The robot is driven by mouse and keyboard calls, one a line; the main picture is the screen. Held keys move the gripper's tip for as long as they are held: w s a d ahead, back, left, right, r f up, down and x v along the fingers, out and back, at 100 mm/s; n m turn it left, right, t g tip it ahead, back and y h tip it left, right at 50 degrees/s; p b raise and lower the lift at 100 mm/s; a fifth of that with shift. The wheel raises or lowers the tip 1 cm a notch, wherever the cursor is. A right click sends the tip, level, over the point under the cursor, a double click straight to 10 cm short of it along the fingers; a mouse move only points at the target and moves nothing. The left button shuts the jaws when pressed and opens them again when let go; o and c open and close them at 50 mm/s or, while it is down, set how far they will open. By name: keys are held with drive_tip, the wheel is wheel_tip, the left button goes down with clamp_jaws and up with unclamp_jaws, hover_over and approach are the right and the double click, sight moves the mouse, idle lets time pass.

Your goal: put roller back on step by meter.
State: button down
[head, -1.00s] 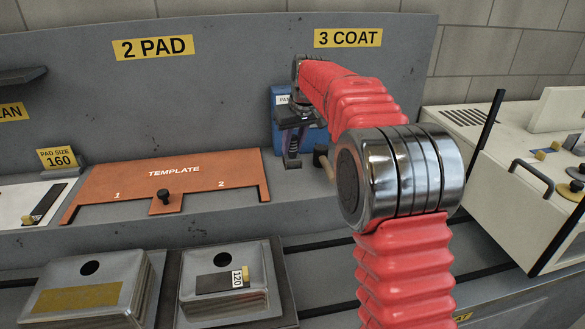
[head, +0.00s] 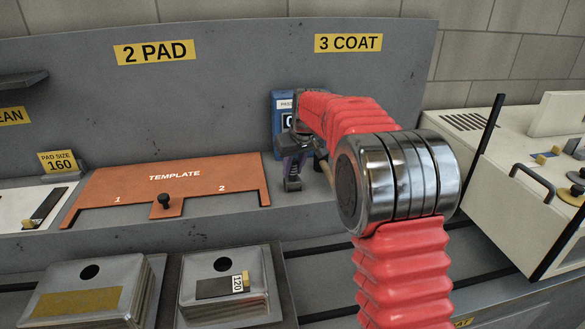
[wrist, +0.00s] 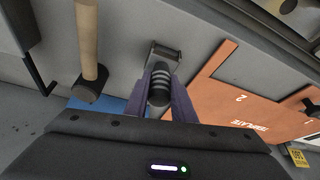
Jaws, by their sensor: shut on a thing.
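My gripper (head: 294,165) is shut on a dark upright thing in the head view. In the wrist view its purple fingers (wrist: 163,95) close around a dark ribbed grip with a grey metal end (wrist: 163,52), which appears to be the roller. The roller's lower end (head: 293,185) is at or just above the grey step; I cannot tell if it touches. It stands right of the orange template and in front of a blue box (head: 284,99) with a white label, perhaps the meter. The arm hides part of this area.
A wooden handle with a dark block (wrist: 90,80) stands close beside my gripper. The orange template (head: 180,182) lies to the left with a black knob.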

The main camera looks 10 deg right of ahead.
drive_tip(key=c, duration=1.5)
unclamp_jaws()
drive_tip(key=v, duration=1.2)
